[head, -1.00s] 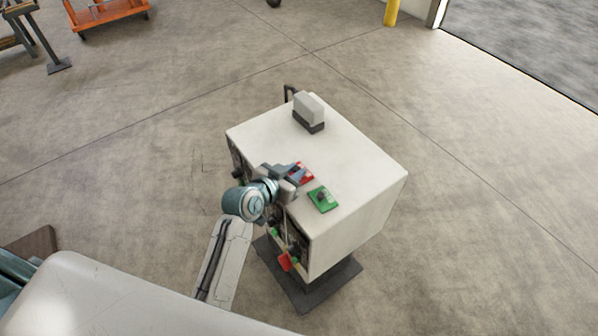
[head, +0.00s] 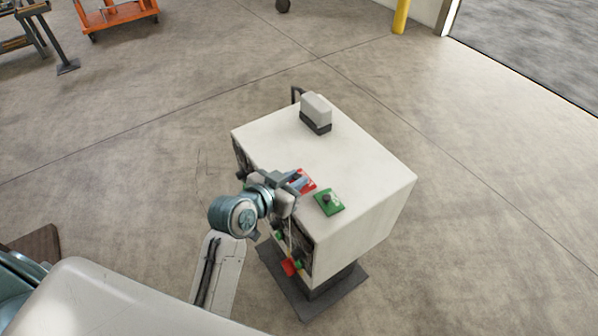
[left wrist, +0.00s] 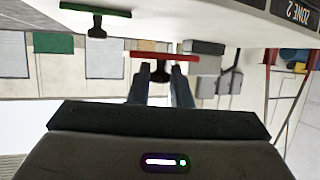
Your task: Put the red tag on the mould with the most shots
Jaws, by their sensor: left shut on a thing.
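The red tag (head: 307,181) shows at the top of the white cabinet (head: 375,175), partly hidden by my left gripper (head: 301,181). In the left wrist view the red tag (left wrist: 150,55) shows edge-on with a dark knob, and the fingers of my left gripper (left wrist: 161,76) are shut on that knob. A green tag (head: 329,202) with a dark knob lies on the cabinet top beside it; it also shows in the left wrist view (left wrist: 95,9). No mould shows in either view. My right gripper is not in view.
A grey-white block on a dark base (head: 316,113) stands at the back of the cabinet top. The cabinet front has buttons and a red part (head: 290,267). An orange cart (head: 117,17) and a yellow post (head: 401,16) stand far off.

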